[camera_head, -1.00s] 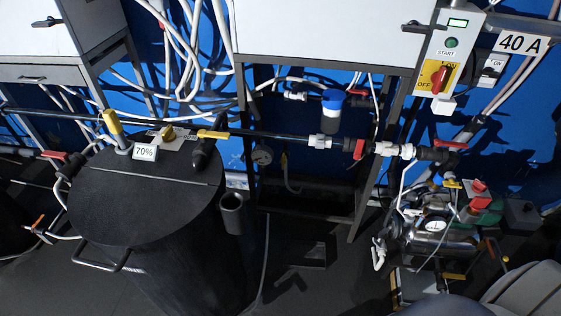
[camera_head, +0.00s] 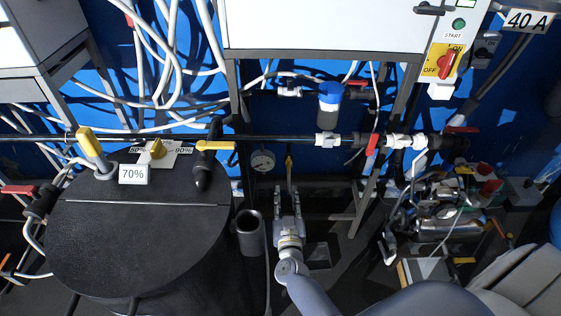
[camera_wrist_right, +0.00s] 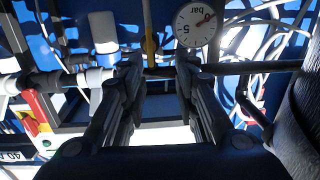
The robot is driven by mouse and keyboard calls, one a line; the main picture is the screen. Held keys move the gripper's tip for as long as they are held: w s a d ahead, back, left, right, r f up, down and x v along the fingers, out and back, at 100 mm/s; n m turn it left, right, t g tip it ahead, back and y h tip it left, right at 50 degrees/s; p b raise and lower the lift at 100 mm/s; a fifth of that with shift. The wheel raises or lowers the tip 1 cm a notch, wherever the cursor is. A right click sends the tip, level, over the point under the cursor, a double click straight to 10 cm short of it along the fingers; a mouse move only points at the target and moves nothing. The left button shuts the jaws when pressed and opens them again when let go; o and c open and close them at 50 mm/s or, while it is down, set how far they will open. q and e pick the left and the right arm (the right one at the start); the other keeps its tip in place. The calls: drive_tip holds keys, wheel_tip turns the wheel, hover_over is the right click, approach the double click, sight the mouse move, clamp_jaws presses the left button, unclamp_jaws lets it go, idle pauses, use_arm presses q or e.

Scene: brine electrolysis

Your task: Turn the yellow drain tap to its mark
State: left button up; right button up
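A small yellow tap handle (camera_head: 289,161) hangs on a thin vertical line below the black pipe, right of a round gauge (camera_head: 262,160). I take it for the drain tap. It also shows in the right wrist view (camera_wrist_right: 150,45), ahead between the fingers. I cannot make out its mark. My right gripper (camera_head: 288,194) is just below the tap in the head view, pointing at it. In the right wrist view the gripper (camera_wrist_right: 159,66) has its fingers apart with nothing between their tips; contact with the tap cannot be told. My left gripper is not in view.
A black cup-like holder (camera_head: 248,232) is left of my right gripper. A pump with hoses (camera_head: 440,220) stands at right.

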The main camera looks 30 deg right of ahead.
sight(289, 163)
drive_tip(key=shift+m+h, duration=0.5)
drive_tip(key=b+x, duration=0.1)
drive_tip(key=x, duration=0.2)
drive_tip(key=r+b+x, duration=0.1)
drive_tip(key=b+x, duration=0.1)
drive_tip(key=x, duration=0.2)
drive_tip(key=d+b+x, duration=0.1)
drive_tip(key=x, duration=0.2)
drive_tip(key=shift+w+d+r+b, duration=0.15)
drive_tip(key=shift+d+r+b, duration=0.05)
drive_tip(key=shift+r+b, duration=0.2)
drive_tip(key=shift+w+d+r, duration=0.1)
drive_tip(key=shift+w+d, duration=0.05)
drive_tip(key=shift+w, duration=0.25)
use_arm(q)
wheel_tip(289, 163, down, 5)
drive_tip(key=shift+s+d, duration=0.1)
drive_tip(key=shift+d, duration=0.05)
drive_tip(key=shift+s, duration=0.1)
use_arm(e)
clamp_jaws()
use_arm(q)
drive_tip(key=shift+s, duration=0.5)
